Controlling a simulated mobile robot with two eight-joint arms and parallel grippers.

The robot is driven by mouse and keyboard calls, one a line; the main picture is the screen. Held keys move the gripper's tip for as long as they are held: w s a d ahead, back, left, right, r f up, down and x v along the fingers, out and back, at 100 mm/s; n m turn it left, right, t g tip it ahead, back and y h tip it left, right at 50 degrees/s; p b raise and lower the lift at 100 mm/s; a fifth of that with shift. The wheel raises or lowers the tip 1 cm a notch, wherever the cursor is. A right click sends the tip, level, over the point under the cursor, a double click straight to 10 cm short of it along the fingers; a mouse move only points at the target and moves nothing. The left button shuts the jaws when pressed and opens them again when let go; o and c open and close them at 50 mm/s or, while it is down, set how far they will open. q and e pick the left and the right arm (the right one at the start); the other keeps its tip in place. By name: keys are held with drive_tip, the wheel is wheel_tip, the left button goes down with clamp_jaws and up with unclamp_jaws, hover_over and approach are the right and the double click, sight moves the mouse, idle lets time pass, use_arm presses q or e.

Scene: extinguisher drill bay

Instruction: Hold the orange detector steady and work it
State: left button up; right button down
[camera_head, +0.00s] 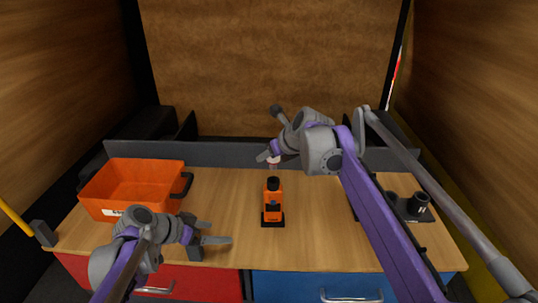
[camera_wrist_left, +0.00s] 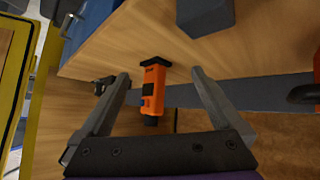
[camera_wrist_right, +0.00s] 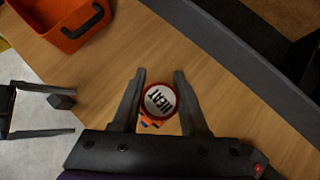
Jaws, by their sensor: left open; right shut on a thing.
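The orange detector (camera_head: 273,203) with a black top stands upright on a dark base mid-table. It also shows in the left wrist view (camera_wrist_left: 153,90). My left gripper (camera_head: 217,231) is open and empty, left of and nearer than the detector. In the left wrist view the detector appears between the spread fingers (camera_wrist_left: 160,78), apart from them. My right gripper (camera_wrist_right: 160,82) is shut on a round red-rimmed piece with a white face marked HEAT (camera_wrist_right: 160,100). It is above and behind the detector in the head view; a little orange shows below the piece in the right wrist view.
An orange bin (camera_head: 135,185) with a black handle stands at the left. A small dark block (camera_head: 195,250) sits at the front edge by my left gripper. A dark holder with black cylinders (camera_head: 416,206) is at the right. A grey ledge runs along the back.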

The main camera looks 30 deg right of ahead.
sight(270, 213)
use_arm(q)
drive_tip(key=w+d+m+h, duration=0.1)
drive_tip(key=d, duration=0.2)
drive_tip(key=w+d+f+m+g+h, duration=0.1)
drive_tip(key=d+m, duration=0.1)
drive_tip(key=d, duration=0.2)
drive_tip(key=w+d+m+g, duration=0.1)
drive_tip(key=d, duration=0.3)
drive_tip(key=shift+w+f+m+h, duration=0.3)
drive_tip(key=shift+f+h, duration=0.1)
drive_tip(key=shift+x, duration=4.9)
drive_tip(key=shift+c, duration=0.2)
drive_tip(key=c, duration=0.8)
use_arm(e)
drive_tip(key=shift+f, duration=1.6)
drive_tip(key=shift+f, duration=1.65)
drive_tip(key=shift+c, duration=1.8)
unclamp_jaws()
drive_tip(key=shift+s, duration=0.1)
drive_tip(key=shift+r, duration=0.1)
